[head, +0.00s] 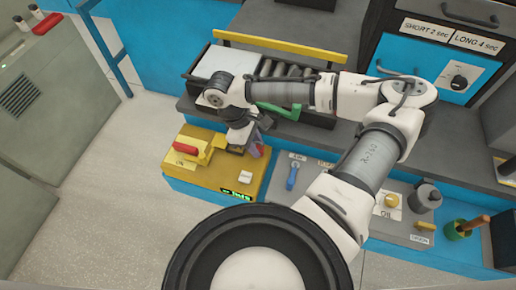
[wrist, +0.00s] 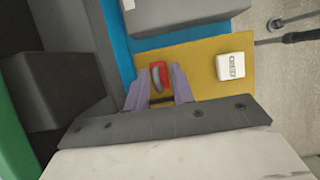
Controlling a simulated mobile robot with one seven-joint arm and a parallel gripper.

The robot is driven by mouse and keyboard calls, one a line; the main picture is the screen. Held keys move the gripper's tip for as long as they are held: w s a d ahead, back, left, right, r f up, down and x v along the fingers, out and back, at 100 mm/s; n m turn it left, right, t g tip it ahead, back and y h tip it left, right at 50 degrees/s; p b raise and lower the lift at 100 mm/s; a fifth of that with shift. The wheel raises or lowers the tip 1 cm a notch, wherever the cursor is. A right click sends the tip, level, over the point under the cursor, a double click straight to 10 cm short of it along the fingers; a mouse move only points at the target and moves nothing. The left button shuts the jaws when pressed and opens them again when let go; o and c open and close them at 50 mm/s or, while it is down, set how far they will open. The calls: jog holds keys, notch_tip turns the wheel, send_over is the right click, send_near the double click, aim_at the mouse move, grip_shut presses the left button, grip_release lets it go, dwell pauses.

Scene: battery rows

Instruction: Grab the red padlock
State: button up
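A small red object with a grey part (wrist: 160,75), which looks like the red padlock, shows in the wrist view against a yellow panel (wrist: 203,58). My gripper (wrist: 160,72) has its two purple fingers spread, one on each side of the red object. I cannot tell whether they touch it. In the head view my gripper (head: 257,146) hangs over the right part of the yellow box (head: 213,175).
A red-handled lever (head: 186,149) is on the yellow box's left side. A white labelled block (wrist: 230,66) sits on the yellow panel in the wrist view. A grey panel with a blue-handled item (head: 292,175) lies right.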

grip_shut()
jog(key=shift+r, duration=0.1)
